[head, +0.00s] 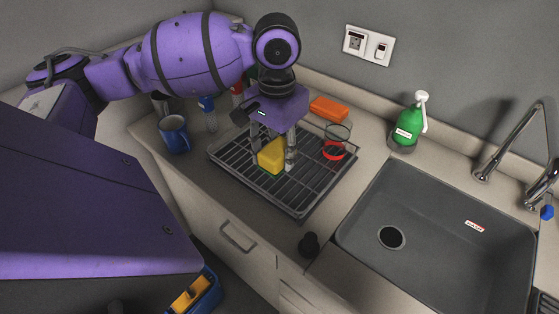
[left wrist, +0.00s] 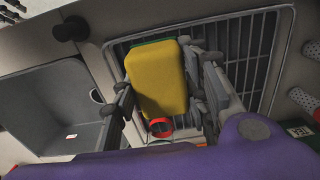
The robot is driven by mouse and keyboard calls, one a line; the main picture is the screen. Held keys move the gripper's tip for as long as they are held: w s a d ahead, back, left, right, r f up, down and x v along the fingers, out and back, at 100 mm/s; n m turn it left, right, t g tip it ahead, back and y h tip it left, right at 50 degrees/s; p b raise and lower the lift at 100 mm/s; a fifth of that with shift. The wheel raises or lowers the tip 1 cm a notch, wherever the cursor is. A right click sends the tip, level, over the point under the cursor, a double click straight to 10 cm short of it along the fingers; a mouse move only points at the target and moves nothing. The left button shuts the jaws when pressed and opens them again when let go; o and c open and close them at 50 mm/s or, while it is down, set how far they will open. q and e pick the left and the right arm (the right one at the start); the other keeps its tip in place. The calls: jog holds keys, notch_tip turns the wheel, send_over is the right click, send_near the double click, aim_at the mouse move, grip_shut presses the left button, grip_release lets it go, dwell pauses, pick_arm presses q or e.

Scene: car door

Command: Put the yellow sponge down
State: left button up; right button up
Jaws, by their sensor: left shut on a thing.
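The yellow sponge (head: 271,155) with a green side is between the fingers of my left gripper (head: 275,150), over the dark wire dish rack (head: 230,166). In the left wrist view, the sponge (left wrist: 157,80) fills the gap between the fingers of my left gripper (left wrist: 165,85), with the rack bars (left wrist: 245,50) behind it. The gripper is shut on the sponge. I cannot tell whether the sponge touches the rack bars. My right gripper is not in view.
A glass with a red band (head: 334,150) stands at the rack's right end. An orange block (head: 329,109) lies behind it. A blue mug (head: 174,134) is left of the rack, and a green soap bottle (head: 408,128) is right, near the sink (head: 430,205).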

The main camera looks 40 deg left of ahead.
pick_arm(q)
jog(key=w+a+f, duration=0.1)
jog(key=f, duration=0.1)
jog(key=w+a+f, duration=0.1)
jog(key=f, duration=0.1)
jog(key=w+a+f, duration=0.1)
jog(key=w, duration=0.1)
jog(key=shift+f+b, duration=0.4)
jog(key=shift+w+a+f, duration=0.1)
jog(key=shift+w+f, duration=0.05)
jog(key=shift+f, duration=0.7)
jog(key=shift+w+a+f, duration=0.1)
jog(key=shift+f, duration=0.75)
jog(key=shift+d+f, duration=0.1)
jog(key=shift+f, duration=0.05)
jog(key=o, duration=1.1)
jog(key=shift+f, duration=0.1)
jog(key=shift+o, duration=0.2)
